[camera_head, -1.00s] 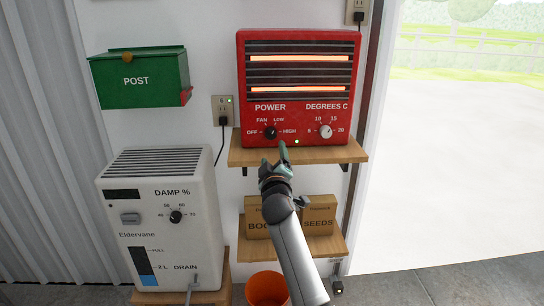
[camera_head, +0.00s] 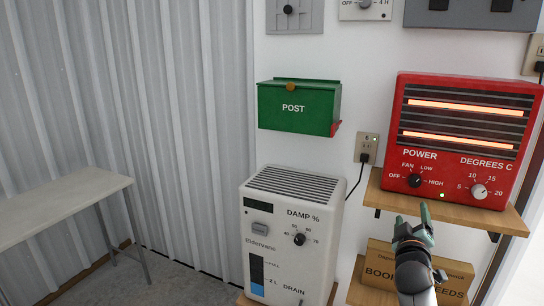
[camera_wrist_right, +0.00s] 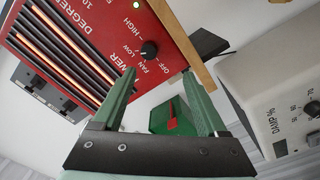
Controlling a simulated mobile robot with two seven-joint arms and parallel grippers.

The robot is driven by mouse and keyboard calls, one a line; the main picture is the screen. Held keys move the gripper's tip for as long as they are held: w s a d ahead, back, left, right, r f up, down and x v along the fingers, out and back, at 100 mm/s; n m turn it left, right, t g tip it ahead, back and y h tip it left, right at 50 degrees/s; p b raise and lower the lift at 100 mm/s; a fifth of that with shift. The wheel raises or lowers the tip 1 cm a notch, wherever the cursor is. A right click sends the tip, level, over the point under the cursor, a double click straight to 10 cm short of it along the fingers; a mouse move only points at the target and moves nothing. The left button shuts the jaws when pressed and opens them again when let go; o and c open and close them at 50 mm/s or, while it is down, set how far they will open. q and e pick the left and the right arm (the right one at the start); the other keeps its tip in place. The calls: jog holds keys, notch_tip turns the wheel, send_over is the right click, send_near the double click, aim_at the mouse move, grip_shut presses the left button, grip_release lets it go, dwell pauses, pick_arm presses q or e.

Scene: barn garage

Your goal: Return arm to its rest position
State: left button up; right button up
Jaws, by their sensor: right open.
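My right gripper (camera_head: 412,219) is in front of the wooden shelf that holds the red heater, just below the heater's power knob (camera_head: 414,181). In the right wrist view its two green fingers (camera_wrist_right: 160,90) are apart with nothing between them. The power knob also shows beyond the fingertips in that view (camera_wrist_right: 149,50). The red heater (camera_head: 399,120) has two glowing bars and a lit green light. My left gripper is in neither current view.
A white dehumidifier (camera_head: 270,212) stands left of the gripper, with a green post box (camera_head: 298,108) above it. Boxes (camera_head: 380,262) sit on a lower shelf under the heater shelf. A pale bench (camera_head: 60,205) stands at far left. The floor between is clear.

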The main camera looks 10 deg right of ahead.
jog(key=s+a+f+n+g+y+p, duration=0.1)
jog(key=s+a+f+y+p, duration=0.15)
jog(key=f, duration=0.35)
jog(key=s+a+f+y+p, duration=0.1)
jog(key=s+a+f+y, duration=0.1)
jog(key=s+a+f, duration=0.25)
pick_arm(q)
notch_tip(320, 180, up, 8)
jog(key=s+a+p, duration=0.1)
jog(key=a+p, duration=0.1)
jog(key=p, duration=0.3)
jog(key=shift+s+a+f+y+p, duration=0.15)
jog(key=shift+a+y+p, duration=0.15)
jog(key=shift+y+p, duration=0.1)
pick_arm(e)
jog(key=s+a+f+m+g+y, duration=0.1)
jog(key=s+a+f+g+y, duration=0.1)
jog(key=s+a+f, duration=0.3)
jog(key=s+a+f+g+y, duration=0.1)
jog(key=s+a+f, duration=0.3)
jog(key=s, duration=0.9)
jog(key=s+a+f+m+g+y, duration=0.1)
jog(key=s+a+f+g+y, duration=0.1)
jog(key=s+a+f+y, duration=0.2)
jog(key=s+a+f, duration=0.1)
jog(key=s+a, duration=0.2)
jog(key=s, duration=0.2)
jog(key=shift+s+a+f+m+g, duration=0.3)
jog(key=shift+a, duration=0.1)
